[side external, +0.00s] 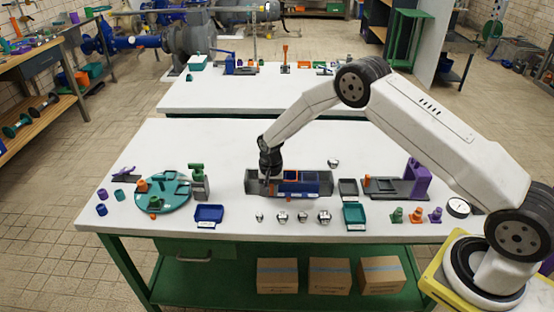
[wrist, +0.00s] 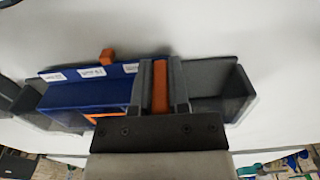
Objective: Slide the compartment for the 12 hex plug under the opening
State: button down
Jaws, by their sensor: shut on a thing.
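A blue slider block (side external: 300,190) with orange-edged compartments sits in a long grey channel (side external: 335,181) near the middle of the table. In the wrist view the blue block (wrist: 75,95) carries white labels, too small to read, along its far edge. My gripper (side external: 267,186) is at the block's left end in the side view. In the wrist view my gripper (wrist: 160,85) is shut on an upright orange tab (wrist: 160,98) at the block's right end there. An orange piece (wrist: 107,57) stands beyond the labels. Several metallic hex plugs (side external: 302,217) stand in front of the channel.
A teal turntable (side external: 160,203) and a blue tray (side external: 209,213) lie to the left. The channel shows bare floor (wrist: 215,90) beside the block.

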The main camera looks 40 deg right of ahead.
jog(key=c, duration=0.6)
grip_release()
jog(key=shift+r, duration=3.95)
